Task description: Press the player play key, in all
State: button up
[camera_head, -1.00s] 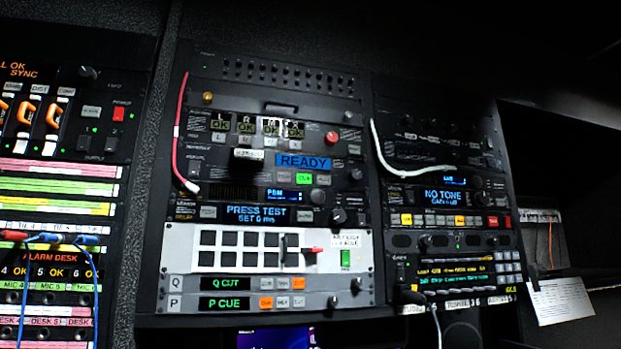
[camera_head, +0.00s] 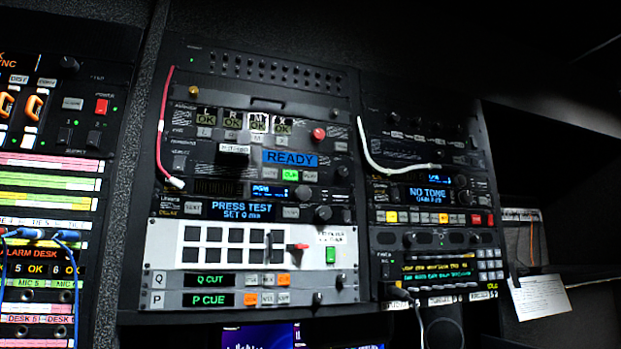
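The rack of players and panels fills the middle of the view. A blue display reading READY (camera_head: 290,157) is in the middle rack, with a small row of keys below it. One key in that row is lit green (camera_head: 290,174), and a pale key (camera_head: 310,176) sits to its right. Their lettering is too small to read surely, so I cannot tell which is the play key. The right rack has a NO TONE display (camera_head: 429,193) above a row of yellow, white and red keys (camera_head: 433,217). My gripper is not in view.
A red cable (camera_head: 161,125) and a white cable (camera_head: 375,156) hang across the rack fronts. A white panel (camera_head: 176,245) with dark square keys has a red-tipped lever (camera_head: 298,247). Blue patch cables (camera_head: 25,233) hang at left. A paper sheet (camera_head: 540,297) hangs at right.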

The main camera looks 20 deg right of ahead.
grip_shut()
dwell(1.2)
